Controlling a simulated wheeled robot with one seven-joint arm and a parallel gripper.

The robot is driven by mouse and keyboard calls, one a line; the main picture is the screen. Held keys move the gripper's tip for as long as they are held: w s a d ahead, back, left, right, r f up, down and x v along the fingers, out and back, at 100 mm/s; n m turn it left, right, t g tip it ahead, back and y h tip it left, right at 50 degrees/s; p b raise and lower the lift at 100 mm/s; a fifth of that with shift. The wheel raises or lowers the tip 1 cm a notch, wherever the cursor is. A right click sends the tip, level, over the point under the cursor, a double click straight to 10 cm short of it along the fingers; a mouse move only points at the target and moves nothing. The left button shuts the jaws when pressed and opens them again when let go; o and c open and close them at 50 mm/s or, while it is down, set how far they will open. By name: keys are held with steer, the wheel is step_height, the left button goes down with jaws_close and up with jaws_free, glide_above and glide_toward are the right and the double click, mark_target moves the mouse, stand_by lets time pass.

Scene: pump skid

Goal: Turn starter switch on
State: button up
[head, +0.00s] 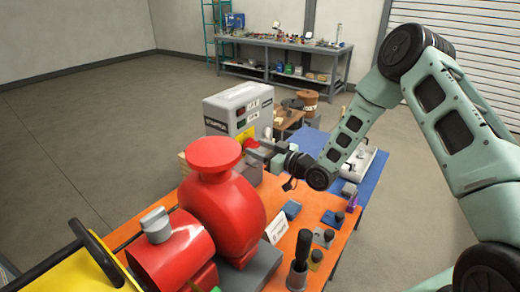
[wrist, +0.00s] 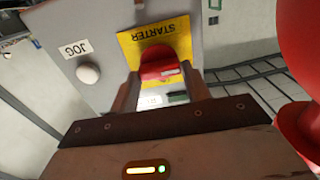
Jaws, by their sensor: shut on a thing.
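The starter switch is a red rotary knob (wrist: 158,65) on a yellow plate (wrist: 178,38) marked STARTER, upside down in the wrist view. It sits on a grey control box (head: 237,106), which stands at the back of the orange bench. My gripper (wrist: 160,88) is shut on the red knob, with one finger on each side of it. In the head view my gripper (head: 255,147) reaches left to the box's front face. The yellow plate shows there only in part, and the knob is mostly hidden by the gripper.
A white JOG button (wrist: 89,73) is beside the switch. The red pump (head: 225,190) stands close in front of the box. Several small blocks with knobs and a black upright handle (head: 300,250) stand on the orange bench (head: 345,240). A workbench (head: 280,50) is far behind.

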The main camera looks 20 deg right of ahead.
steer(key=shift+m+b, duration=0.3)
steer(key=m+b, duration=0.2)
steer(key=shift+f+m, duration=0.15)
steer(key=shift+m, duration=0.25)
steer(key=m+b, duration=0.1)
steer(key=m, duration=0.4)
steer(key=shift+w+d+b, duration=0.1)
steer(key=shift+d+b, duration=0.05)
steer(key=shift+b, duration=0.25)
steer(key=m, duration=0.5)
steer(key=shift+f+m+b, duration=0.1)
steer(key=shift+m+b, duration=0.3)
steer(key=shift+m, duration=1.8)
steer(key=o, duration=1)
